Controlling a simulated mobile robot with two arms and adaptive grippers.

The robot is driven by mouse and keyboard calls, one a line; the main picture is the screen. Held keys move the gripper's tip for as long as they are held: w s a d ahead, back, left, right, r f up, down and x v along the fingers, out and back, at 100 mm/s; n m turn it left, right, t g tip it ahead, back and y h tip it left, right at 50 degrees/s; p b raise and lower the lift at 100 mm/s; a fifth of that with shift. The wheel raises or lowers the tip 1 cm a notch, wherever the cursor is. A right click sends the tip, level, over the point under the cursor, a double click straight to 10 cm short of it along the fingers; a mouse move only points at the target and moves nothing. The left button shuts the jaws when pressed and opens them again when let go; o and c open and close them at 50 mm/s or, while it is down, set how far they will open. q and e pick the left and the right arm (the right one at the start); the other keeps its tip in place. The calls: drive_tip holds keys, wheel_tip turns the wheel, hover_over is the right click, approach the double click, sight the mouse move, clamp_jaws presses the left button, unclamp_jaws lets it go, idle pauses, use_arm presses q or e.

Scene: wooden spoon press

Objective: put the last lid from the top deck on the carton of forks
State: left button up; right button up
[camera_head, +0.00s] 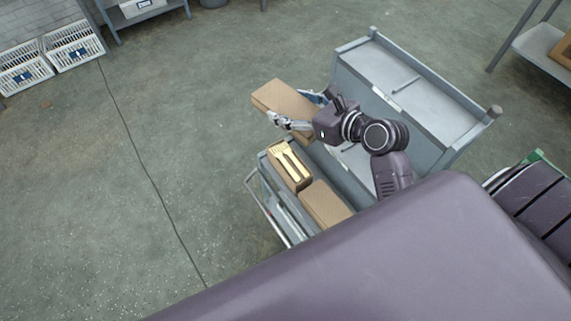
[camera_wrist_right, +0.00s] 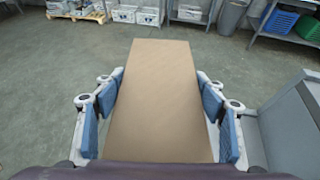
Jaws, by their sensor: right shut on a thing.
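My right gripper (camera_head: 284,123) is shut on a brown cardboard lid (camera_head: 283,98) and holds it up beyond the carton of forks. In the right wrist view the lid (camera_wrist_right: 160,95) lies long and flat between the blue finger pads. The open carton of forks (camera_head: 277,167) stands on the grey cart, with pale wooden forks (camera_head: 291,162) showing inside it. The top deck (camera_head: 410,85) is a grey tray of the rack on the right, and no lid shows on its visible part. My left gripper is not in view.
A closed brown carton (camera_head: 325,204) stands beside the fork carton on the cart (camera_head: 273,204). My right arm hides part of the rack. White crates (camera_head: 72,46) stand far left. The floor (camera_head: 190,130) left of the cart is clear except for a dark line.

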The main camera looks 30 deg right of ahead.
wheel_tip(320, 180, down, 4)
drive_tip(key=w+m+h, duration=0.2)
drive_tip(key=h, duration=0.1)
drive_tip(key=b, duration=0.4)
hover_over(290, 161)
drive_tip(key=shift+t, duration=0.4)
wheel_tip(290, 161, down, 16)
drive_tip(key=shift+w, duration=0.15)
drive_tip(key=shift+f+b, duration=0.8)
drive_tip(key=shift+f, duration=1.4)
drive_tip(key=shift+f+b, duration=0.4)
drive_tip(key=shift+f, duration=0.2)
drive_tip(key=o, duration=1.1)
